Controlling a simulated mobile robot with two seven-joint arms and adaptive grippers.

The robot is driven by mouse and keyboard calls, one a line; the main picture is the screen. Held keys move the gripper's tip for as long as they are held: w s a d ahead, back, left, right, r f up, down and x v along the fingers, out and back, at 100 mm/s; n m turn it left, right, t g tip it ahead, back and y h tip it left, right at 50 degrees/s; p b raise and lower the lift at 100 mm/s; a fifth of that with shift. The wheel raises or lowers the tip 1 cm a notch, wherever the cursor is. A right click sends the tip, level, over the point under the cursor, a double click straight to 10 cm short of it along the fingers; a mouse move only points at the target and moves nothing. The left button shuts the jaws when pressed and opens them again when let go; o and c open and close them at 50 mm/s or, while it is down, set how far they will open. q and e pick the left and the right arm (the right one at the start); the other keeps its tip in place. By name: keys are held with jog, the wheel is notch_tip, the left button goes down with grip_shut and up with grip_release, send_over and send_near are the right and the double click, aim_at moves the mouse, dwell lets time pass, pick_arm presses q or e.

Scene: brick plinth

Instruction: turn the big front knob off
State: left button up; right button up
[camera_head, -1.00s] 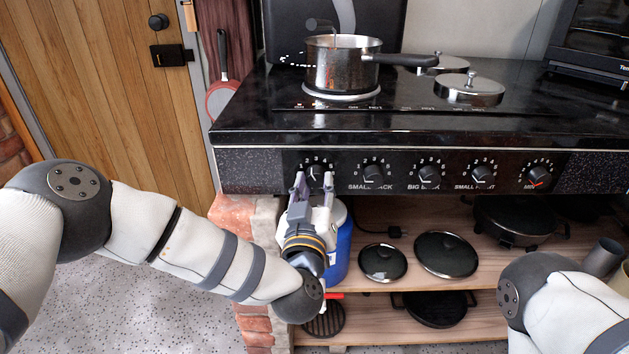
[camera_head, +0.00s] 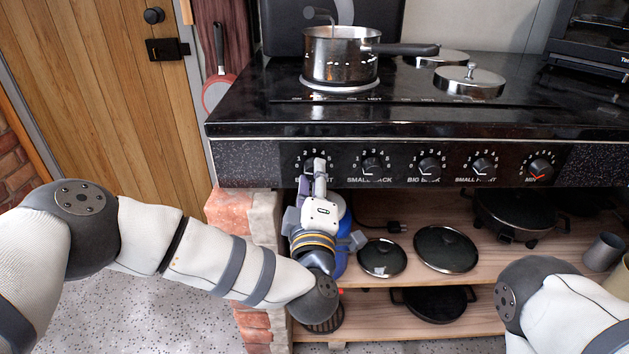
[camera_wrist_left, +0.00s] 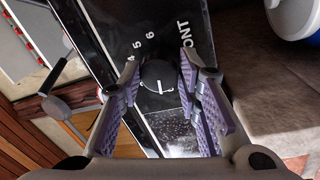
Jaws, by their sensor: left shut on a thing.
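The big front knob (camera_wrist_left: 158,76) is a round black knob with a pale pointer line, on the black control panel. It sits between the two purple-padded fingers in the left wrist view, by the numbers 4, 5, 6 and lettering ending in "ONT". My left gripper (camera_head: 313,172) is shut on this knob, the leftmost on the stove front in the head view. The fingers and wrist hide most of the knob and its label there. My right arm shows at the lower right in the head view, with its gripper out of frame.
A steel saucepan (camera_head: 341,62) stands on the front left ring above the knob. More knobs (camera_head: 372,166) run along the panel to the right. Below are a blue container (camera_head: 343,240), pan lids (camera_head: 446,249) and a wooden shelf (camera_head: 400,274). Brickwork (camera_head: 234,215) stands left.

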pick_arm(q)
jog(key=shift+n, duration=1.1)
jog(key=o, duration=1.2)
jog(key=shift+c, duration=0.2)
jog(key=s+f, duration=0.1)
jog(key=s, duration=1.1)
jog(key=shift+f, duration=0.15)
